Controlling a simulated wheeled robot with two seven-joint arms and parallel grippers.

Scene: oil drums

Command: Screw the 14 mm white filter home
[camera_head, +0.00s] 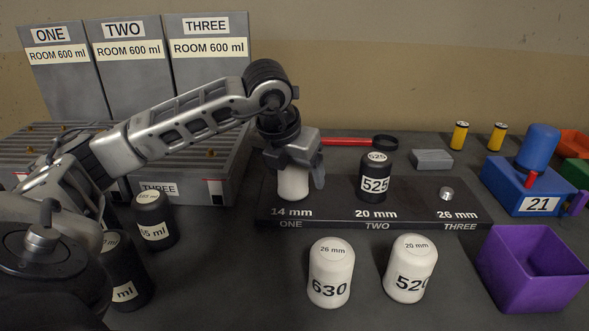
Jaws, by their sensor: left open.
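A white filter (292,186) stands upright on the black block (420,222) at the place marked 14 mm, ONE. My left gripper (294,167) is over it from above, open, with a finger on either side of the filter's upper part. The gripper hides the filter's top, and I cannot tell whether the fingers touch it. A black filter marked 525 (375,180) stands at 20 mm, TWO. A bare silver stud (446,194) shows at 26 mm, THREE. My right gripper is not in view.
White filters 630 (330,276) and 520 (410,272) stand before the block. A purple bin (530,285) and a blue box marked 21 (525,190) are at right. Dark containers (155,222) stand at left. A red-handled tool (350,142) lies behind the block.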

